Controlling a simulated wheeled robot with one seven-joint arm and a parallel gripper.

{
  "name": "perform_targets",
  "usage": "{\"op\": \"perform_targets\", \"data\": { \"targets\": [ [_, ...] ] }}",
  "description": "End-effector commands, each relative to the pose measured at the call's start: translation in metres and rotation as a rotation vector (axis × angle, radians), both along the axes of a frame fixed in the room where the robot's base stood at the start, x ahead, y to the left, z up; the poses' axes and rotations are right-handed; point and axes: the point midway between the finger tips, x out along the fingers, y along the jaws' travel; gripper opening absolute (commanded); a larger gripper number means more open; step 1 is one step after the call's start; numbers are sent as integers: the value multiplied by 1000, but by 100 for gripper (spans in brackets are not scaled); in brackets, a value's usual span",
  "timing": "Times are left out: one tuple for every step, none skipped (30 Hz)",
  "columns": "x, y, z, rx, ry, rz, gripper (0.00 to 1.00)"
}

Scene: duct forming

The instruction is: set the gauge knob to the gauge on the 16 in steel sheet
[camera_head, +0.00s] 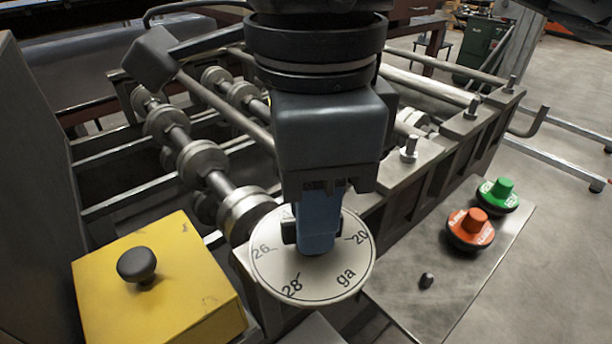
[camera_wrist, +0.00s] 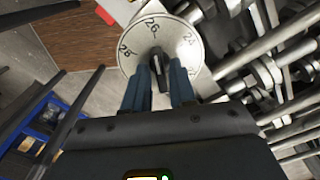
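The gauge dial (camera_head: 318,288) is a round white plate marked 26, 28, 20 and "ga" in the head view. In the wrist view the dial (camera_wrist: 131,60) shows 28, 26 and a third number at right, probably 24. The black gauge knob (camera_wrist: 158,68) stands at its centre, one end towards the 26 mark. My gripper (camera_head: 318,250) points down over the dial, its blue fingers on either side of the knob. The wrist view shows the gripper (camera_wrist: 162,75) close around it; I cannot tell whether both fingers touch. No readable steel sheet label is in view.
A yellow box (camera_head: 190,300) with a black knob (camera_head: 137,264) stands left of the dial. A green button (camera_head: 500,192) and an orange button (camera_head: 470,228) sit on the metal plate (camera_head: 410,300) at right. Rollers and rails (camera_head: 200,160) fill the area behind.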

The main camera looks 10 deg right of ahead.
Motion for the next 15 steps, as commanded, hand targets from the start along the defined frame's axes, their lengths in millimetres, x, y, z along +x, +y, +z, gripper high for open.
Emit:
{"op": "perform_targets", "data": {
  "targets": [
    [0,0,0,0,0,0,20],
    [0,0,0,0,0,0,17],
    [0,0,0,0,0,0,13],
    [0,0,0,0,0,0,10],
    [0,0,0,0,0,0,8],
    [0,0,0,0,0,0,4],
    [0,0,0,0,0,0,1],
    [0,0,0,0,0,0,0],
    [0,0,0,0,0,0,0],
    [0,0,0,0,0,0,0],
    [0,0,0,0,0,0,0],
    [0,0,0,0,0,0,0],
    [0,0,0,0,0,0,0],
    [0,0,0,0,0,0,0],
    [0,0,0,0,0,-1,0]
  ]
}}
